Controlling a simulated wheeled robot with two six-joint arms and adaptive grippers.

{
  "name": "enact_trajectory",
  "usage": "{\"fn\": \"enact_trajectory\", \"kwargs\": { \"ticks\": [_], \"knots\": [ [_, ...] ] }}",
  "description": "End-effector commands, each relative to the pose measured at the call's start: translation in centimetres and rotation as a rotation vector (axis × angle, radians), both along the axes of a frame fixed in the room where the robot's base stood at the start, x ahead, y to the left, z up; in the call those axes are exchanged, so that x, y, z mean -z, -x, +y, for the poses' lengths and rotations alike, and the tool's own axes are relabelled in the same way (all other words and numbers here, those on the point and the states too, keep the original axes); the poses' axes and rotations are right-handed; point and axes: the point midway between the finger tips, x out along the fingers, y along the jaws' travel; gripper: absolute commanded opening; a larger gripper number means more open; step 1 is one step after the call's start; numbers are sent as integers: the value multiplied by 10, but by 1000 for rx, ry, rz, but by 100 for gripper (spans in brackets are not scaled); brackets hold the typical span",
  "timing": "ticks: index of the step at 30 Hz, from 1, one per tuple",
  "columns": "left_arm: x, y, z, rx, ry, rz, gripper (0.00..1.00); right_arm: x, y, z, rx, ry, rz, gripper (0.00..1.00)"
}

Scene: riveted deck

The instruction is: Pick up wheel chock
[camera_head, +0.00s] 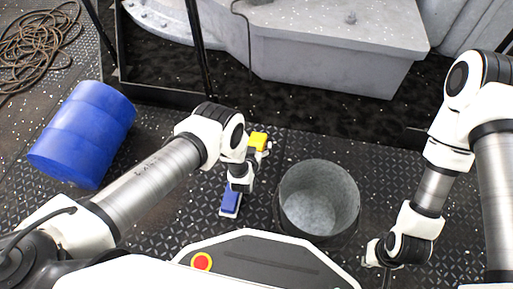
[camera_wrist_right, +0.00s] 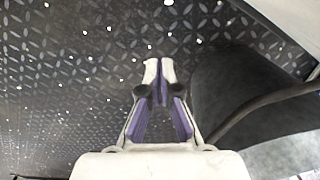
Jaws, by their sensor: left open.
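A yellow block (camera_head: 258,141), which looks like the wheel chock, lies on the dark deck left of centre in the head view. My right gripper (camera_head: 383,272) hangs low at the right. In the right wrist view its fingertips (camera_wrist_right: 160,70) are together with nothing between them.
A grey metal bucket (camera_head: 318,199) stands between my grippers; its dark outer wall shows in the right wrist view (camera_wrist_right: 240,95). A blue drum (camera_head: 84,133) lies at the left. Coiled rope (camera_head: 38,42) and a large grey casing (camera_head: 330,75) are at the back.

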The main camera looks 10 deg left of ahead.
Motion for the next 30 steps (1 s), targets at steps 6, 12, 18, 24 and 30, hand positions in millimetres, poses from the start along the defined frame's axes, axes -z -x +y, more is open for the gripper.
{"fn": "enact_trajectory", "kwargs": {
  "ticks": [6,12,18,24,30],
  "knots": [
    [-2,0,0,0,0,0,62,-2,0,0,0,0,-1,0],
    [-1,1,0,0,0,1,20,-2,0,0,0,0,0,0],
    [-2,0,0,0,0,0,20,-2,0,0,0,0,0,0],
    [-14,0,0,0,0,0,20,-12,0,0,-1,0,1,0],
    [-46,0,0,0,-1,-1,20,-37,2,1,-6,-1,4,0]
  ]
}}
